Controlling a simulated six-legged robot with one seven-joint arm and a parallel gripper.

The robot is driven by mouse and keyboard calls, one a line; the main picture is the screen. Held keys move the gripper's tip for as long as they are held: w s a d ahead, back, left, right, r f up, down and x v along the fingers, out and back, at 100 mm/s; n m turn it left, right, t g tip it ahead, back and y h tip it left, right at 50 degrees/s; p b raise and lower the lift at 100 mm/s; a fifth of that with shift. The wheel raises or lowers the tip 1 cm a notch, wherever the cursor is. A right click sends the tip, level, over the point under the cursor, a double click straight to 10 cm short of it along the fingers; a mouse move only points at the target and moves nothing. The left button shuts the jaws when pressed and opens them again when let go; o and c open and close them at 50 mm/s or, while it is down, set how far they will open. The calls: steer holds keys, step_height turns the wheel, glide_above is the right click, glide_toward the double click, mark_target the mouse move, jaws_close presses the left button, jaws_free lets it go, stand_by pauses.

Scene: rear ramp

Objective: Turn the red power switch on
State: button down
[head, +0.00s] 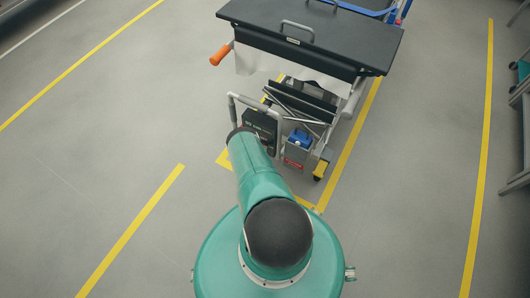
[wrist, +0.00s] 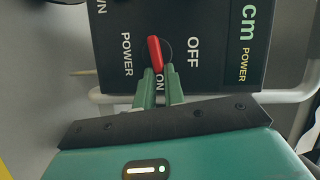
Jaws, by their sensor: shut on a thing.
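The red power switch (wrist: 155,52) is a red lever on a dark control panel (wrist: 221,75), upright and slightly slanted in the wrist view. The word OFF is to its right; ON is below it to the right, partly hidden by a finger. My gripper (wrist: 160,73) is shut on the lower end of the red lever, with its two green fingers either side. I cannot tell for certain which label the lever is set to. In the head view my arm reaches to the dark control box (head: 262,124), and it hides the gripper and the switch.
The box is on a cart with a black top (head: 315,32) and an orange handle (head: 220,55). A grey tube frame (head: 281,135) surrounds the box, and a blue item (head: 299,138) is to its right. Yellow lines mark the floor, which is open at left.

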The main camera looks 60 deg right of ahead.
steer(key=shift+a+f+m, duration=0.1)
steer(key=shift+f+m, duration=0.05)
steer(key=shift+m, duration=0.15)
steer(key=c, duration=1.5)
jaws_free()
steer(key=shift+a, duration=0.1)
